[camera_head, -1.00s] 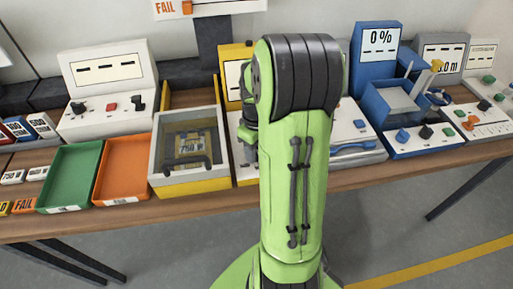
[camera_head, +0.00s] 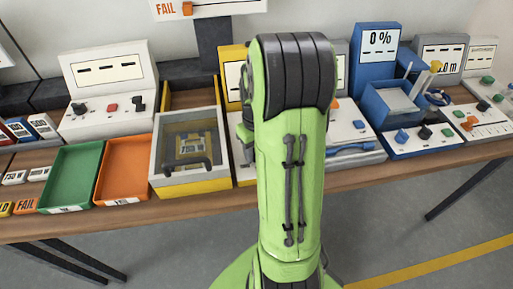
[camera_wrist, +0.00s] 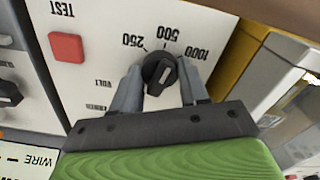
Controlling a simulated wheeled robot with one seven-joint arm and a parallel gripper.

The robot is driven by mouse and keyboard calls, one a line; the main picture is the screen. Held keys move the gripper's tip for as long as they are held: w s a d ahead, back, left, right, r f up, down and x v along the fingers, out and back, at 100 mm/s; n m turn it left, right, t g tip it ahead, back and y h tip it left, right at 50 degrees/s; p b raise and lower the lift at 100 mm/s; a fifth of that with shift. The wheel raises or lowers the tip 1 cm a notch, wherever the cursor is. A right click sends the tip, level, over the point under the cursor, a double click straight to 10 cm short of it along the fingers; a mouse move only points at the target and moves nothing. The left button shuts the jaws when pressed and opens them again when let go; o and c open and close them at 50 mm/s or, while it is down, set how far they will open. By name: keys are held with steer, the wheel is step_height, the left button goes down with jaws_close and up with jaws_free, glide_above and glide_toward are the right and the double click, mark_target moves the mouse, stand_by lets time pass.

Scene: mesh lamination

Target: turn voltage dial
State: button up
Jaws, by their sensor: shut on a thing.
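The black voltage dial (camera_wrist: 160,75) is in the wrist view, on a white panel (camera_wrist: 90,95) marked 250, 500 and 1000, with the lettering upside down. A pale mark shows on the dial; I cannot tell exactly which number it points to. My gripper (camera_wrist: 160,92) is shut on the dial, with one grey finger on each side. In the head view my green arm covers the gripper and the dial.
A red TEST button (camera_wrist: 67,47) and another black knob (camera_wrist: 8,93) are left of the dial in the wrist view. In the head view, a yellow-and-white case (camera_head: 190,187), an orange tray (camera_head: 122,183) and a green tray (camera_head: 70,180) stand left of my arm.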

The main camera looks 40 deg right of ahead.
steer(key=shift+r+m+p, duration=0.1)
steer(key=shift+m+p, duration=0.25)
steer(key=shift+m, duration=2.95)
steer(key=o, duration=1)
steer(key=shift+o, duration=0.2)
step_height(320, 180, up, 16)
steer(key=p, duration=0.4)
steer(key=shift+p, duration=0.35)
steer(key=shift+f, duration=0.2)
